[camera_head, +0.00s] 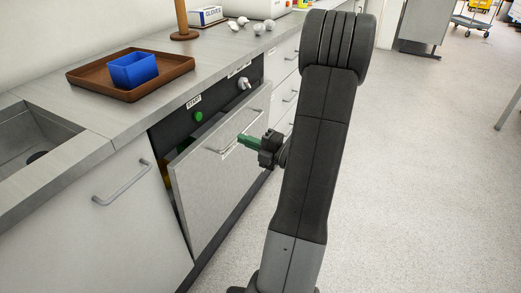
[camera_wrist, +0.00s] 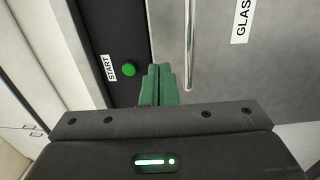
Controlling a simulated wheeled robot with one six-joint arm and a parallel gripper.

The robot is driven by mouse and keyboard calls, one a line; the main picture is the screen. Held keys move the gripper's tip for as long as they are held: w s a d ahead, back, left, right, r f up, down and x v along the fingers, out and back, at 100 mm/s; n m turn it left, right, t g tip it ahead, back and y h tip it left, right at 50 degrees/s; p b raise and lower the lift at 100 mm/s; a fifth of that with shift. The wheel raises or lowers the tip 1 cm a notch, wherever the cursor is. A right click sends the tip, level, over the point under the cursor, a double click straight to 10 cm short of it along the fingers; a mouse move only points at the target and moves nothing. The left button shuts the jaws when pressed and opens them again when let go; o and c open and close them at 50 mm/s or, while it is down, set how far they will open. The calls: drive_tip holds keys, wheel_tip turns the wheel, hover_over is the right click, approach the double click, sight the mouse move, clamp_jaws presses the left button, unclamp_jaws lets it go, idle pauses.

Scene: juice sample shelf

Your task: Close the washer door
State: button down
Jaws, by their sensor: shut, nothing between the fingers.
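The washer door (camera_head: 220,170) is a grey front panel with a bar handle, set under the counter. In the head view it stands tilted outward at its top, partly open, with a dark gap behind its upper and left edges. In the wrist view the door (camera_wrist: 270,75) fills the right side with its handle (camera_wrist: 189,40). My gripper (camera_head: 241,139) is at the upper outer face of the door, close to the handle. Its green fingers (camera_wrist: 158,84) are together with nothing between them. I cannot tell whether they touch the door.
A brown tray (camera_head: 92,82) with a blue bin (camera_head: 133,70) sits on the counter, right of a sink (camera_head: 30,140). The floor at right (camera_head: 430,180) is clear.

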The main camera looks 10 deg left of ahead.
sight(221, 130)
drive_tip(key=b+x, duration=0.1)
drive_tip(key=x, duration=0.5)
drive_tip(key=shift+b, duration=0.3)
